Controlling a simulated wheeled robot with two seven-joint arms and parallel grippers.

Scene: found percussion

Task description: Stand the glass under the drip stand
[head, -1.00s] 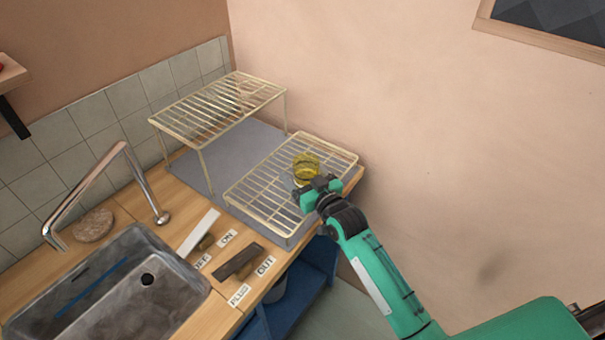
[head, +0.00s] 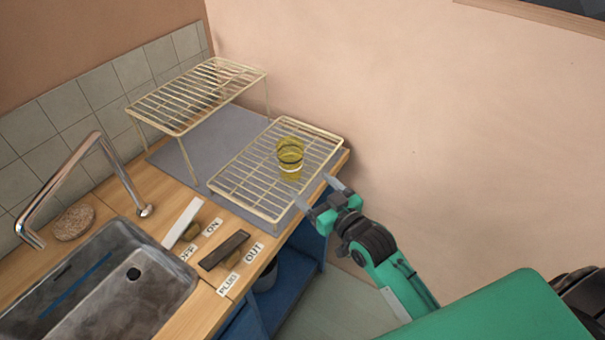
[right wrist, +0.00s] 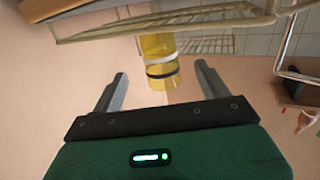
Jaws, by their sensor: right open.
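The glass (head: 290,152) is yellow and see-through, with a dark band and a white band. It stands on the low wire rack (head: 225,190). A taller wire stand on legs (head: 172,128), which looks like the drip stand, is behind and to the left; no glass is under it. My right gripper (head: 317,192) is open and empty, just off the low rack's front right edge, apart from the glass. In the right wrist view, the glass (right wrist: 160,60) appears beyond and between the open fingers (right wrist: 160,78). My left gripper is not in view.
A grey mat (head: 180,157) lies under both racks, with clear space beneath the tall stand. A sink (head: 90,290), tap (head: 97,140), sponge (head: 73,223) and white and dark levers (head: 182,222) (head: 223,250) are at left. A wall (head: 400,90) rises behind the counter.

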